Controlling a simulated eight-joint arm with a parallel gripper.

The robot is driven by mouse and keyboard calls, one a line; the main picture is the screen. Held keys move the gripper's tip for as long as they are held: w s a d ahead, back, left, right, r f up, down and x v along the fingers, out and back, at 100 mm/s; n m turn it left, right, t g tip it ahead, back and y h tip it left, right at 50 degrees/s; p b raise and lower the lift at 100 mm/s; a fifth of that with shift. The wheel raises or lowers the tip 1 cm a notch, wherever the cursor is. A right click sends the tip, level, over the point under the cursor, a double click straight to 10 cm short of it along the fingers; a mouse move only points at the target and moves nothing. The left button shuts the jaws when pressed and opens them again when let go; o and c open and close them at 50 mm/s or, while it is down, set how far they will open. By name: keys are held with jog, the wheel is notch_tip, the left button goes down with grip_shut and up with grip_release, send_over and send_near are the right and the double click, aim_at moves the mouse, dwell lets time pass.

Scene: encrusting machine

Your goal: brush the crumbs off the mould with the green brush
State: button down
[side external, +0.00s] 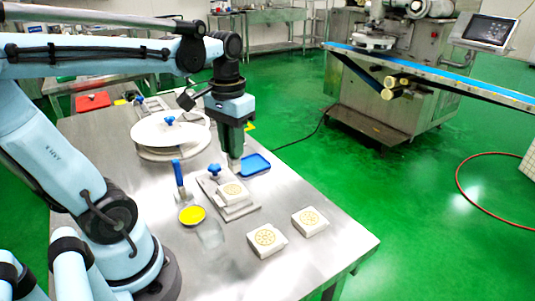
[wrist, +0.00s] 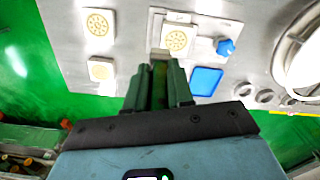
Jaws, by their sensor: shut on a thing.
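The mould (side external: 233,190) is a pale block with a tan round pattern on a grey metal plate with a blue knob. It also shows at the top of the wrist view (wrist: 177,40). My gripper (side external: 233,148) is shut on the green brush (side external: 234,163), above the table behind the mould. In the wrist view the green brush (wrist: 160,75) sits between the fingers, its pale tip pointing toward the mould. The fingers hide most of the brush. I cannot tell whether the bristles touch anything. Crumbs are too small to make out.
A blue tray (side external: 256,165) lies right of my gripper. Two more patterned blocks (side external: 267,239) (side external: 310,222) stand near the front edge. A blue-handled tool (side external: 180,180), a yellow dish (side external: 191,215) and a clear vessel (side external: 210,236) lie to the left. A round white turntable (side external: 165,132) stands behind.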

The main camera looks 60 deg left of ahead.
jog(key=shift+w+a+f, duration=0.3)
jog(key=shift+a+f, duration=0.1)
jog(key=shift+f, duration=0.7)
jog(key=shift+w+a+f, duration=0.35)
jog(key=shift+a+f, duration=0.1)
jog(key=shift+f, duration=0.65)
jog(key=shift+w+a+f, duration=0.3)
jog(key=shift+a+f, duration=0.1)
jog(key=shift+f, duration=0.7)
jog(key=shift+a+f, duration=0.2)
jog(key=shift+f, duration=0.75)
jog(key=shift+a+r, duration=0.15)
jog(key=shift+a, duration=1.4)
jog(key=shift+d, duration=1.65)
notch_tip(320, 180, up, 8)
jog(key=shift+d, duration=0.1)
